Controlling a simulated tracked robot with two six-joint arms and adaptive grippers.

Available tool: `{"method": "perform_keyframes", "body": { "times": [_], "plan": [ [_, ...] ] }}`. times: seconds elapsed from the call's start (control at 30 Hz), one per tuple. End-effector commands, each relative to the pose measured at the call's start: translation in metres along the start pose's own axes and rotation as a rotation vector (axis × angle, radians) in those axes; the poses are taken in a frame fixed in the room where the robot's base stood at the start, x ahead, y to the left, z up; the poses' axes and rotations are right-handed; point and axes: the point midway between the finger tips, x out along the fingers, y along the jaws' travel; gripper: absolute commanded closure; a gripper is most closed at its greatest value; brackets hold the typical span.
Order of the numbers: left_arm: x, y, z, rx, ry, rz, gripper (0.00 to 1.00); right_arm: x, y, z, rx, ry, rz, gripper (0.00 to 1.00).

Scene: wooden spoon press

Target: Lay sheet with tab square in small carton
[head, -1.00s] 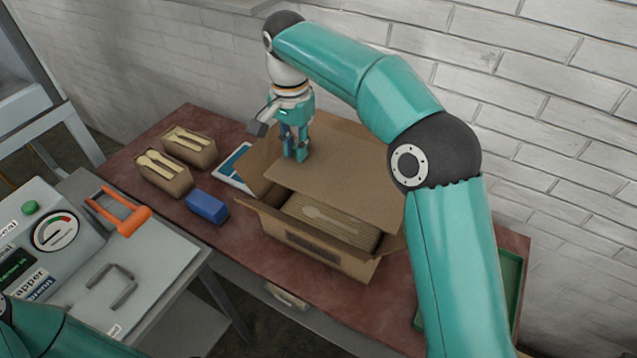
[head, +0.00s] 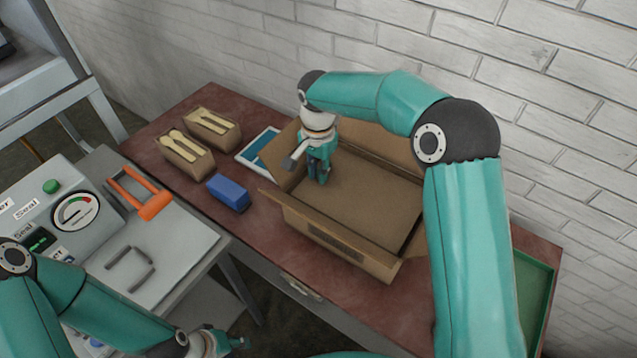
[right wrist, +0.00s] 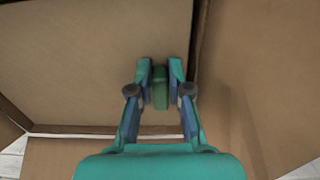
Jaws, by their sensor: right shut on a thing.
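The open small carton (head: 335,237) stands on the table with its flaps folded out. A plain brown sheet (head: 375,200) lies inside it, looking level and covering what is beneath; its edges look roughly parallel to the walls. In the right wrist view the sheet (right wrist: 90,65) has a green tab (right wrist: 160,90) near its edge. My right gripper (head: 319,176) is at the carton's left end, shut on the tab, as the right wrist view (right wrist: 160,88) shows. My left gripper (head: 235,343) is low at the bottom edge, away from the carton; its fingers are too small to judge.
A green tray (head: 533,290) is at the right. A sealing machine with an orange handle (head: 155,205) stands at left.

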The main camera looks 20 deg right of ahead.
Motion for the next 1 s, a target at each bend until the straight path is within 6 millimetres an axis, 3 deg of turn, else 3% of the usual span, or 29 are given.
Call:
{"method": "perform_keyframes", "body": {
  "times": [0.43,0.77,0.8,0.83,0.87,1.0],
  "plan": [
    [-0.005,0.002,0.000,0.000,0.000,0.000,0.60,0.046,0.000,0.000,0.000,0.000,0.001,1.00],
    [-0.004,0.001,0.000,0.000,0.000,0.000,0.60,0.051,-0.001,0.000,-0.001,0.001,0.000,1.00],
    [-0.003,0.001,0.000,0.000,0.000,0.000,0.60,0.052,-0.001,0.000,-0.001,0.001,0.000,0.81],
    [-0.004,0.001,0.000,0.000,0.000,0.000,0.60,0.051,-0.001,0.000,-0.001,0.001,0.000,0.76],
    [-0.004,0.001,0.000,0.000,0.000,0.000,0.60,0.051,-0.001,0.000,-0.001,0.001,0.000,0.72],
    [-0.004,0.001,0.000,0.000,0.000,0.000,0.60,0.051,-0.001,0.000,-0.001,0.001,0.000,0.72]
  ]
}}
